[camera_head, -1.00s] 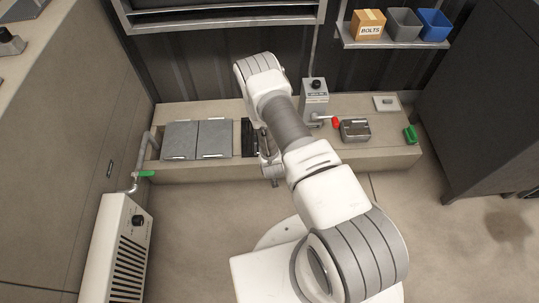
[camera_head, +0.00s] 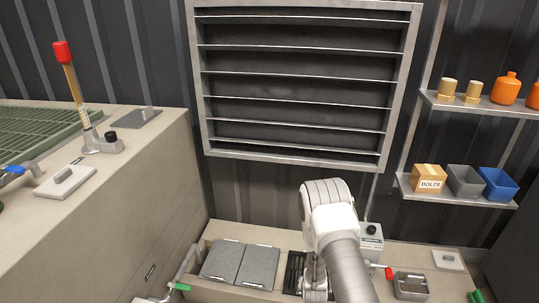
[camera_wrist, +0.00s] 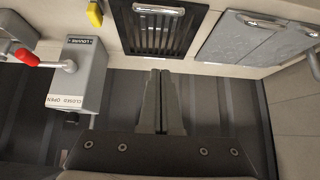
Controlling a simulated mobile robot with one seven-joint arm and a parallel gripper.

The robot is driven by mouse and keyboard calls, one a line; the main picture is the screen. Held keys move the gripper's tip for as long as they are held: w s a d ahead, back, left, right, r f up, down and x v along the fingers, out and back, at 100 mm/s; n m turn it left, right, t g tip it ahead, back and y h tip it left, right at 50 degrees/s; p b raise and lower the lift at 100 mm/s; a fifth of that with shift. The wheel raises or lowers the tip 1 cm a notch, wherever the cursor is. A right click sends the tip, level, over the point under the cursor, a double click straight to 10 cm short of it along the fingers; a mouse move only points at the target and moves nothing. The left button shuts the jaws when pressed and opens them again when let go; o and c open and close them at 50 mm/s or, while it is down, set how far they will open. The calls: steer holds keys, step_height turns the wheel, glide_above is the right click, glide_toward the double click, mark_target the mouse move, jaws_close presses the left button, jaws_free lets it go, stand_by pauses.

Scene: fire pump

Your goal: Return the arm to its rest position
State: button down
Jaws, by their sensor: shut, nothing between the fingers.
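My arm reaches forward from the bottom of the head view, bends at a white and grey joint, and points down over the low bench (camera_head: 235,287). My gripper shows in the wrist view (camera_wrist: 160,100), with its two grey fingers together and nothing between them. In the head view the fingertips are hard to make out behind my arm. The fingers lie near the black slotted grate (camera_wrist: 158,32) in the wrist view, apparently clear of it. The grey louvre control box (camera_wrist: 76,75), with a red-tipped lever (camera_wrist: 27,57), is left of the fingers.
Two grey panels (camera_head: 238,262) lie left of my arm. A wall louvre (camera_head: 300,85) rises behind, with dark gaps between slats. Shelves at right hold a BOLTS box (camera_head: 429,180) and bins. A raised counter at left carries a red-topped lever (camera_head: 75,90).

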step_height(320, 180, up, 27)
steer(key=w+a+y, duration=0.1)
steer(key=w+a, duration=0.1)
steer(key=s+r+n+g, duration=0.1)
steer(key=s+r, duration=0.4)
steer(key=r, duration=0.3)
steer(key=s+r, duration=0.5)
steer(key=r, duration=0.3)
steer(key=s+d+r+n+g, duration=0.1)
steer(key=s+r, duration=0.3)
steer(key=s, duration=0.7)
steer(key=s+r, duration=0.5)
steer(key=s, duration=0.7)
step_height(320, 180, up, 27)
steer(key=p, duration=2.7)
steer(key=shift+w+r+p, duration=0.2)
steer(key=shift+w+p, duration=0.1)
steer(key=shift+p, duration=0.05)
steer(key=shift+d, duration=0.1)
